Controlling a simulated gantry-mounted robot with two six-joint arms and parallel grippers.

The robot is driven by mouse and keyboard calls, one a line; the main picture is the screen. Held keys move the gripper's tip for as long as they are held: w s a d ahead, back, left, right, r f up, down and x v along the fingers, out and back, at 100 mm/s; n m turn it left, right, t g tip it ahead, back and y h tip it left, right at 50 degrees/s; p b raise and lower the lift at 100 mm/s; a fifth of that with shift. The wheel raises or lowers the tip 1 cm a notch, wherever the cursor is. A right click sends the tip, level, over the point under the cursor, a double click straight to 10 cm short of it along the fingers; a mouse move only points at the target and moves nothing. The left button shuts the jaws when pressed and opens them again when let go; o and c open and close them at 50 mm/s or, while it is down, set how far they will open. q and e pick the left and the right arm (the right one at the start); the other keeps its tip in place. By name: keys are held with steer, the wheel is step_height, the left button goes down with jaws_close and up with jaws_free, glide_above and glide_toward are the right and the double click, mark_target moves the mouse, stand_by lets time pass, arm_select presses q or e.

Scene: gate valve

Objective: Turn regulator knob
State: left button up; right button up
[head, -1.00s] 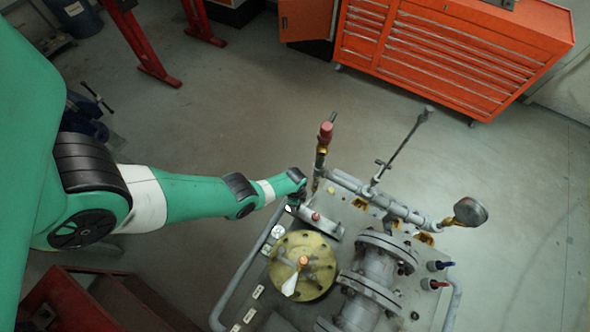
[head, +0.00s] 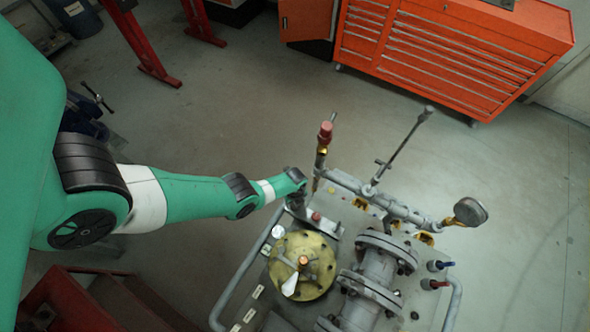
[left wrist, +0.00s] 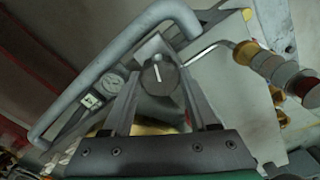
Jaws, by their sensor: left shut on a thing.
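The regulator knob (left wrist: 166,80) is a round grey knob with a white line on its face, seen in the left wrist view. My left gripper (left wrist: 160,76) has one finger on each side of it and is shut on it. The white line stands close to upright in that view. In the head view my left gripper (head: 297,206) reaches the upper left corner of the valve rig, and I cannot make out the knob there. My right gripper is in neither view.
Beside the gripper stand a red-capped vertical pipe (head: 324,140) and a brass disc with a pointer (head: 311,262). A grey tube rail (head: 240,277) runs along the rig's left side. Open floor lies beyond the rig, before an orange cabinet (head: 455,55).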

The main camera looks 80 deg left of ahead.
arm_select(q)
steer(key=shift+m, duration=1)
steer(key=o, duration=1.4)
steer(key=shift+c, duration=0.2)
